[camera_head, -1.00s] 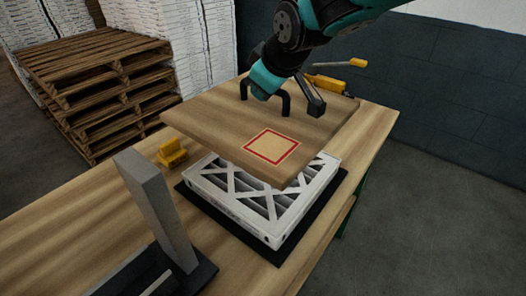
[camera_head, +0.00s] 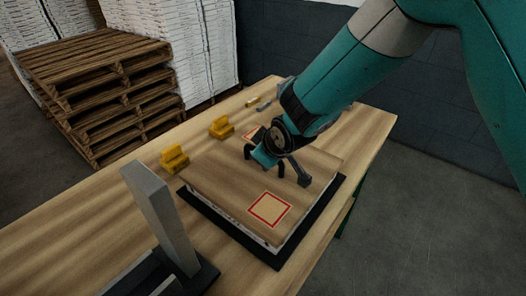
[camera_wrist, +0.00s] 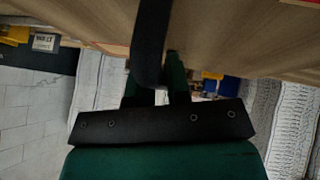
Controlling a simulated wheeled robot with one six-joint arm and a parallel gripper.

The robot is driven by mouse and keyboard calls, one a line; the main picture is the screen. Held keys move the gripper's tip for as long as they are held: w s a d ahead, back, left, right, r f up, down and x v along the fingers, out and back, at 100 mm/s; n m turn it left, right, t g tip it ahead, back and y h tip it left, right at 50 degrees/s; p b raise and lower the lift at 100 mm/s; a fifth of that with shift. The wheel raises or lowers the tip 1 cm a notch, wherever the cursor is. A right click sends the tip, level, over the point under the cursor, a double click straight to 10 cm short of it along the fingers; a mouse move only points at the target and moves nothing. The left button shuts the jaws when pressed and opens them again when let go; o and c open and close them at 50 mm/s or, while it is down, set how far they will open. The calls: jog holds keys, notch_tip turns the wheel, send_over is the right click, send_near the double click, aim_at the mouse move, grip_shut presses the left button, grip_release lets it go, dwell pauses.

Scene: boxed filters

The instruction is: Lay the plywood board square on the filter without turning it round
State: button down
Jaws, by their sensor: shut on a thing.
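The plywood board (camera_head: 220,180) lies level over the filter, its edges close to the filter's edges. I cannot tell whether a thin gap remains between them. A red-outlined square (camera_head: 269,209) marks the board's near corner. Only the white sides of the filter (camera_head: 232,217) show; its top is hidden. My gripper (camera_head: 276,163) is shut on the board's black handle (camera_head: 248,151). In the wrist view the dark handle bar (camera_wrist: 152,45) runs between my fingers, with the board's wood (camera_wrist: 235,35) behind it.
The filter stands on a black mat (camera_head: 322,207) on the wooden bench (camera_head: 70,235). Yellow blocks (camera_head: 174,159) (camera_head: 221,127) stand left of the board. A grey upright post (camera_head: 158,215) stands at the near left. A red-outlined patch (camera_head: 252,134) shows behind the board.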

jog(key=shift+w, duration=0.1)
jog(key=c, duration=1.1)
grip_release()
jog(key=shift+f, duration=0.1)
jog(key=shift+r, duration=0.2)
jog(key=b+v, duration=0.3)
jog(key=v, duration=0.9)
jog(key=s+d+r+m+g, duration=0.2)
jog(key=s+d, duration=0.3)
jog(key=s, duration=0.6)
jog(key=s+d+r+m+g, duration=0.2)
jog(key=s+d, duration=0.4)
jog(key=s, duration=0.5)
jog(key=r+g, duration=0.1)
jog(key=g, duration=0.1)
jog(key=shift+m+g+y, duration=0.3)
